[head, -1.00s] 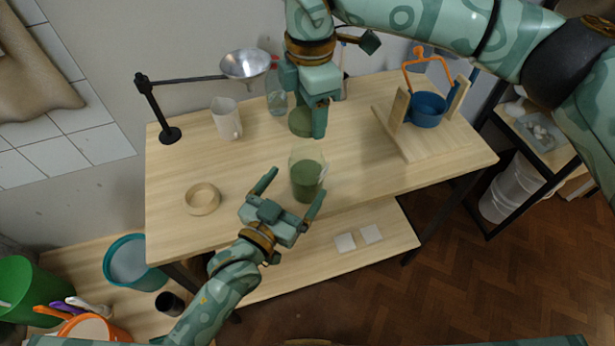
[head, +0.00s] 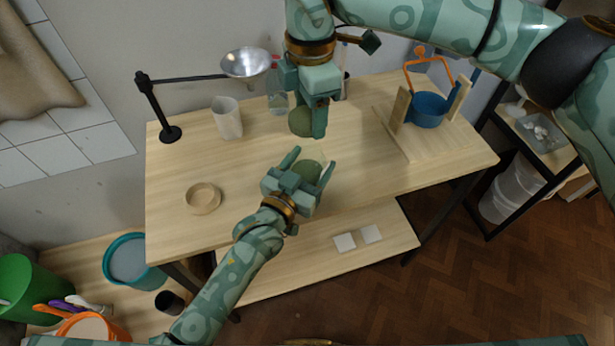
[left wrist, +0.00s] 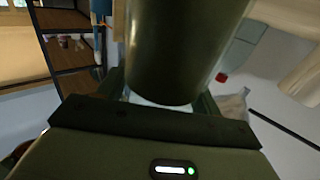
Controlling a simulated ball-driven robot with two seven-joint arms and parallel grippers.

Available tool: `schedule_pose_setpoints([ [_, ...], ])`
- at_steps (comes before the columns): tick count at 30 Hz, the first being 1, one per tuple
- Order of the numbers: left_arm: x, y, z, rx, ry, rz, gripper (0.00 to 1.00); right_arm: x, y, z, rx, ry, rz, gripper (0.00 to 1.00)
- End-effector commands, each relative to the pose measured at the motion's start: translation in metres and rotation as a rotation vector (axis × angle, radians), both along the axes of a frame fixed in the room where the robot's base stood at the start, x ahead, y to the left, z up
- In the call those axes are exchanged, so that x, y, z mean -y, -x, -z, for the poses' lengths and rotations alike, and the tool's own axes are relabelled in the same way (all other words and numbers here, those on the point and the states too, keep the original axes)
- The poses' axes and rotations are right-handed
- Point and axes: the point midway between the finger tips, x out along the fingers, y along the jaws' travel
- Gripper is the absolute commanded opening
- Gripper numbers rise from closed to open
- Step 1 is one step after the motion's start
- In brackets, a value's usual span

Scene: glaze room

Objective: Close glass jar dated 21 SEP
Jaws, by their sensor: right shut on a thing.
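The glass jar (head: 308,169), with green contents, stands near the table's front edge. Its date cannot be read. My left gripper (head: 309,167) is open, with its fingers on either side of the jar; contact cannot be made out. In the left wrist view the jar (left wrist: 185,45) fills the space in front of the palm as a dark green cylinder. My right gripper (head: 315,128) is shut on a round green lid (head: 300,122), behind the jar and apart from it. The right fingers partly hide the lid.
A shallow wooden bowl (head: 203,198) sits front left. A blue pot (head: 429,110) in a wooden frame stands right. The table's middle left is clear.

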Motion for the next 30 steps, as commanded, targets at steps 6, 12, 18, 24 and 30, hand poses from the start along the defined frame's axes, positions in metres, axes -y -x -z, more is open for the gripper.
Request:
schedule_pose_setpoints([
  [6,0.000,0.000,0.000,0.000,0.000,0.000,0.24,0.000,0.000,0.004,-0.001,0.000,0.000,0.36],
  [12,0.000,0.000,0.000,-0.001,0.000,0.000,0.25,0.000,0.001,0.030,-0.002,0.001,0.000,0.36],
  [18,-0.001,0.000,0.000,-0.001,0.000,-0.001,0.25,0.000,0.001,0.050,0.000,-0.001,-0.001,0.36],
  [24,-0.001,0.000,0.000,0.000,-0.001,-0.001,0.25,0.000,0.000,0.050,0.001,0.000,0.000,0.36],
  [30,-0.001,0.000,0.001,0.000,-0.001,-0.001,0.25,0.000,0.000,0.050,0.001,0.000,0.000,0.36],
])
